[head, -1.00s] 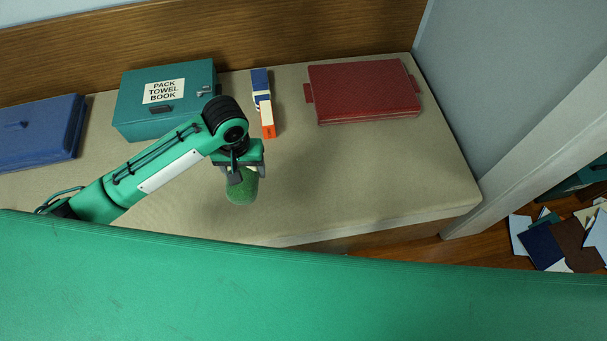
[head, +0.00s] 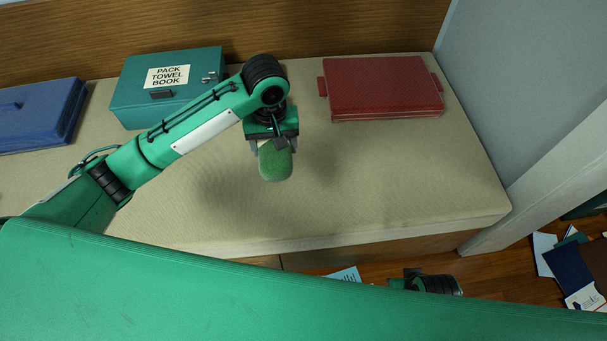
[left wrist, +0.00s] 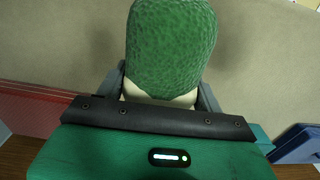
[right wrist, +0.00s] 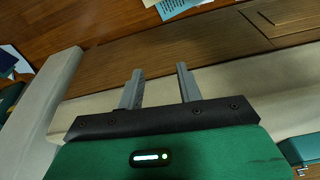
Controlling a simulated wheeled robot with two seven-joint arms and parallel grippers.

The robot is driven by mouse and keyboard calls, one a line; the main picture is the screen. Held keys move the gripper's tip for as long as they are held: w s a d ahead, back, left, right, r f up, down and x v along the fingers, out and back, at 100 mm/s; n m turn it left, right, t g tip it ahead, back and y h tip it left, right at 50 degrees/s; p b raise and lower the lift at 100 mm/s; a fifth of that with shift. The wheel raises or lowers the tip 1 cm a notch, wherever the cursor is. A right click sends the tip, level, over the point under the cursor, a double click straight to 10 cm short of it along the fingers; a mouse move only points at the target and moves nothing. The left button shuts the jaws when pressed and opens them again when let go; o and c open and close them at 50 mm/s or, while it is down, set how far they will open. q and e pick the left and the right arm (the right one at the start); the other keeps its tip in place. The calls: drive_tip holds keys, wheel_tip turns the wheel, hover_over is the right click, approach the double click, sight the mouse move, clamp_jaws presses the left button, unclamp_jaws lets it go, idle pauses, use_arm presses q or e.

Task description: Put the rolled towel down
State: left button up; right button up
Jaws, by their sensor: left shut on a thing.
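The rolled towel (head: 275,164) is green and rounded. My left gripper (head: 271,147) is shut on it over the beige bench top (head: 370,175). A shadow lies to its left on the bench; I cannot tell exactly how high it hangs. In the left wrist view the towel (left wrist: 171,45) sticks out between the grey fingers, with a pale band at its base. My right gripper (right wrist: 160,80) is open and empty in the right wrist view, its fingers apart. In the head view only a dark part of it shows low, beyond the green edge.
A teal box (head: 160,92) labelled "PACK TOWEL BOOK" stands at the back, with a blue case (head: 40,115) left of it. A red case (head: 385,88) lies at the back right. The bench between towel and red case is clear. Papers (head: 575,275) litter the floor at right.

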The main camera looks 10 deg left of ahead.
use_arm(q)
wheel_tip(320, 180, down, 16)
drive_tip(key=b, duration=0.3)
wheel_tip(320, 180, down, 4)
drive_tip(key=shift+r+b, duration=0.15)
drive_tip(key=shift+b, duration=0.4)
use_arm(e)
wheel_tip(320, 180, up, 7)
drive_tip(key=t, duration=0.1)
drive_tip(key=shift+s+a+r+t+y, duration=0.2)
drive_tip(key=shift+a+t+y, duration=0.1)
drive_tip(key=shift+t, duration=0.1)
use_arm(q)
drive_tip(key=o, duration=1.1)
drive_tip(key=shift+c, duration=0.2)
use_arm(e)
drive_tip(key=shift+s+d, duration=0.1)
drive_tip(key=shift+d, duration=0.05)
drive_tip(key=shift+f, duration=0.1)
